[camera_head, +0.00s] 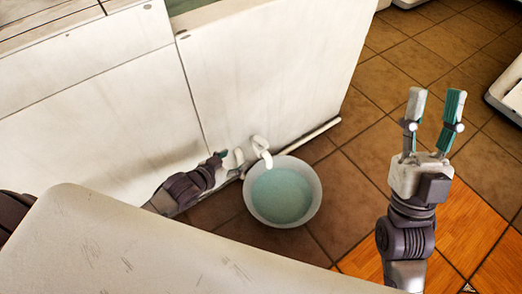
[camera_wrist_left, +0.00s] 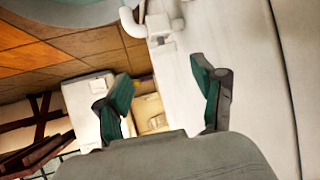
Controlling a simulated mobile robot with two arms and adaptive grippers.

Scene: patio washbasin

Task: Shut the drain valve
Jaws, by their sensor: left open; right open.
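The drain valve (camera_head: 262,149) is a small white curved fitting low on the pale cabinet front. In the left wrist view it shows as a white block with a bent spout (camera_wrist_left: 163,20) at the top. Whether its handle is turned open or shut cannot be told. A round white basin (camera_head: 311,206) of greenish water stands on the floor below the spout. My left gripper (camera_head: 228,160) is open and empty, just left of the valve and apart from it; its fingers also show in the left wrist view (camera_wrist_left: 158,68). My right gripper (camera_head: 435,98) is open and empty, pointing up, far right.
The pale cabinet (camera_head: 260,70) rises behind the valve. A thin white pipe (camera_head: 312,133) runs along its base to the right. Brown floor tiles (camera_head: 375,140) are clear between the basin and my right arm. A white object (camera_head: 508,95) stands at the right edge.

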